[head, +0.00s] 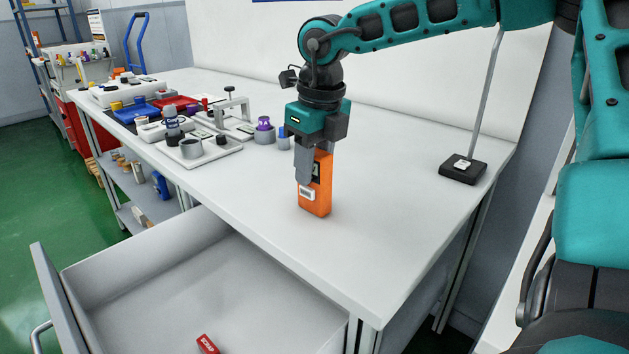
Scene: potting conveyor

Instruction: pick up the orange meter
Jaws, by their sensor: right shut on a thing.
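The orange meter (318,190) stands upright at the front part of the white table, with a dark screen and a white label on its face. My right gripper (314,168) points down from above and is shut on the upper part of the meter. Its near finger covers part of the meter's face. The meter's lower end is at or just above the table top; I cannot tell which. My left gripper is not in view.
An open drawer (190,290) holding a small red item (207,344) juts out below the table's front edge. Several fixtures and coloured parts fill the table's left end. A black base with a rod (463,168) stands at the right. The table (390,225) around the meter is clear.

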